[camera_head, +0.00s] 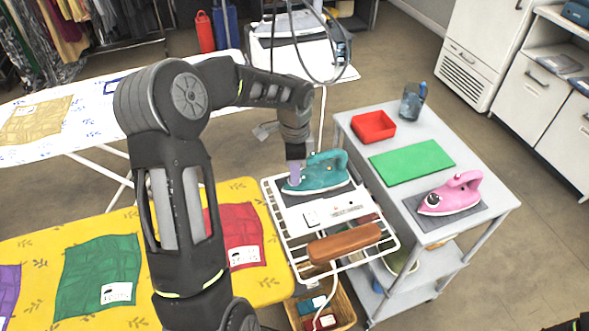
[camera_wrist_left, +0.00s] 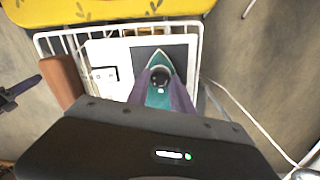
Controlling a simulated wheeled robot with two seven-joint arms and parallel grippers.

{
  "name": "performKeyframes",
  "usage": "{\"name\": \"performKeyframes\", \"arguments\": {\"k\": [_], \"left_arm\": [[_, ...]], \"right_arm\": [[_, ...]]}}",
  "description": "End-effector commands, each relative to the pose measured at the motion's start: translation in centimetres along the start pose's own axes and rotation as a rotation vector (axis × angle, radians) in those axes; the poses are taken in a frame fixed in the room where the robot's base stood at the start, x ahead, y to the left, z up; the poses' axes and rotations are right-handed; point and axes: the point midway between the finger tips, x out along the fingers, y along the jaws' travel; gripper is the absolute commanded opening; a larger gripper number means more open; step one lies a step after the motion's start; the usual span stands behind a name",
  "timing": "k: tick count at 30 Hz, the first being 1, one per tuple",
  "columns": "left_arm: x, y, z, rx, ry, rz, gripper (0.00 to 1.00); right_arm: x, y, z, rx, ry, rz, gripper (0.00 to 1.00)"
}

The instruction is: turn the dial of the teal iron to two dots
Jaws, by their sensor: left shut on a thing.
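The teal iron (camera_head: 322,176) lies on a dark pad on the white panel of a wire rack, beside the yellow ironing board. In the left wrist view the teal iron (camera_wrist_left: 158,98) points away, with its dark round dial (camera_wrist_left: 160,77) on top. My left gripper (camera_head: 295,174) reaches down over the iron's front part. In the left wrist view the purple fingers of my left gripper (camera_wrist_left: 161,88) are on either side of the dial, shut on it. The dial's dot marks are too small to read. A dark, purple-tipped part at the left wrist view's left edge looks like my right gripper (camera_wrist_left: 20,92).
A brown padded block (camera_head: 345,242) lies on the rack's near end. The grey cart (camera_head: 470,215) at right holds a red tray (camera_head: 373,126), a green mat (camera_head: 412,161), a blue jug (camera_head: 412,103) and a pink iron (camera_head: 452,196). A basket (camera_head: 342,300) stands below the rack.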

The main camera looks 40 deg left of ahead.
Motion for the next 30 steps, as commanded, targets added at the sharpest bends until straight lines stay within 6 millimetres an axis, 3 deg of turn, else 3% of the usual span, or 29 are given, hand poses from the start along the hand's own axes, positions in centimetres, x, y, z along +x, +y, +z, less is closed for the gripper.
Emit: {"name": "performKeyframes", "arguments": {"k": [17, 18, 26, 30], "left_arm": [[0.08, 0.05, 0.01, 0.051, 0.0, 0.002, 0.0], [0.08, 0.05, 0.01, 0.051, -0.001, 0.002, 0.29], [0.05, 0.03, 0.01, 0.051, 0.0, 0.001, 0.49], [0.03, 0.02, 0.0, 0.05, 0.0, 0.001, 0.49]], "right_arm": [[-0.08, -0.02, 0.03, 0.0, -0.001, 0.0, 0.36], [-0.08, -0.02, 0.03, 0.0, -0.001, 0.0, 0.36], [-0.08, -0.02, 0.03, 0.0, -0.001, 0.0, 0.36], [-0.09, -0.02, 0.03, 0.0, -0.001, 0.0, 0.36]]}}
